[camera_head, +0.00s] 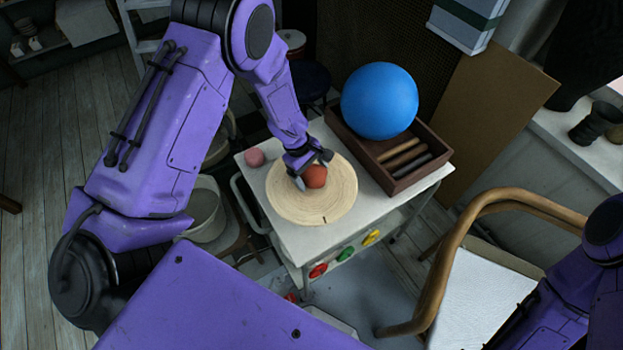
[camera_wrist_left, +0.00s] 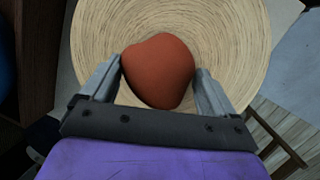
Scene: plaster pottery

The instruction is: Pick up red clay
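My left gripper (camera_head: 312,169) is down at the clay from above. In the left wrist view the clay (camera_wrist_left: 160,72) sits between the two grey fingertips (camera_wrist_left: 158,68), one close on each side. The fingers are spread wide; whether they touch the clay is hard to tell. The clay appears to rest on the disc. My right gripper is not in view; only part of my right arm shows at the lower right.
A brown wooden box (camera_head: 428,171) with rolls and a large blue ball (camera_head: 380,100) stands at the right. A wooden-armed chair (camera_head: 443,270) is at the lower right.

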